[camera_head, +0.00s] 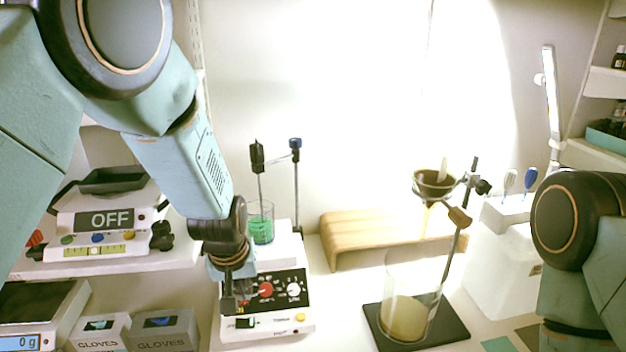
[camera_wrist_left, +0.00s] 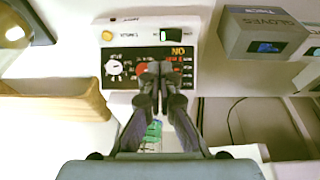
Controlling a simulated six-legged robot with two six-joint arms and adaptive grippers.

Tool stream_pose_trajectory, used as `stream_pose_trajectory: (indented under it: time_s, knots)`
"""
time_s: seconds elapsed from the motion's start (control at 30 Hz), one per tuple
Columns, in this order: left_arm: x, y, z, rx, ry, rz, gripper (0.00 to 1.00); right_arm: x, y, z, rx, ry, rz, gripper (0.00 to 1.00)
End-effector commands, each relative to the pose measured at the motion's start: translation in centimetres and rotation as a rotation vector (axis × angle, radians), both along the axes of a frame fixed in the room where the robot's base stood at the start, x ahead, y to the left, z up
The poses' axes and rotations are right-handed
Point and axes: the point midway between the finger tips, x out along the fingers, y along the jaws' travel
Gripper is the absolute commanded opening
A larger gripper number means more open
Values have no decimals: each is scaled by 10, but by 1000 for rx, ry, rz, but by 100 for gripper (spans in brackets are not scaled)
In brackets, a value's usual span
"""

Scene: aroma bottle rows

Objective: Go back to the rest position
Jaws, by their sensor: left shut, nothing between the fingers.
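My left gripper (camera_head: 236,297) hangs from the left arm, pointing down in front of the white hotplate stirrer (camera_head: 300,327). It is shut with nothing between its fingers. In the left wrist view the closed fingertips (camera_wrist_left: 160,75) overlap the stirrer's black control panel (camera_wrist_left: 118,52), beside its red knob. I cannot tell whether they touch it. A small beaker of green liquid (camera_head: 262,228) stands on the stirrer, partly behind my arm. My right arm shows at the right edge in the head view, but its gripper is out of frame.
A glass beaker of yellowish liquid (camera_head: 405,318) stands on a dark base under a funnel (camera_head: 434,184). Glove boxes (camera_head: 165,331) and a scale (camera_head: 42,310) are at lower left. An OFF-labelled device (camera_head: 105,220) sits above them.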

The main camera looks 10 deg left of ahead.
Motion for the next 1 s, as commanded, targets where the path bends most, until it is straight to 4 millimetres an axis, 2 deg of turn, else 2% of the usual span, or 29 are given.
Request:
stream_pose_trajectory:
  time_s: [0.03, 0.17, 0.2, 0.27, 0.3, 0.4, 0.57, 0.77, 0.83, 1.0]
  knots:
    - [-17, 5, -21, 5, 29, -6, 0, 0, 0, 0, 0, 0, 0, 47]
    - [-72, 20, -80, 20, 86, -41, 0, 0, 0, 0, 0, 0, 0, 47]
    - [-93, 23, -96, 24, 104, -56, 0, 0, 0, 0, 0, 0, 0, 47]
    - [-125, 29, -119, 28, 131, -78, 0, 0, 0, 0, 0, 0, 0, 47]
    - [-147, 31, -132, 29, 150, -94, 0, 0, 0, 0, 0, 0, 0, 47]
    - [-200, 36, -156, 27, 191, -129, 0, 0, 0, 0, 0, 0, 0, 47]
    - [-274, 39, -174, 15, 243, -177, 0, 0, 0, 0, 0, 0, 0, 47]
    - [-353, 37, -176, -12, 300, -222, 0, 0, 0, 0, 0, 0, 0, 47]
    - [-346, 37, -190, -9, 283, -225, 0, 1, 0, -13, 0, -1, 0, 47]
    - [-345, 37, -214, -9, 285, -224, 0, 0, 0, -38, 0, 0, 0, 47]
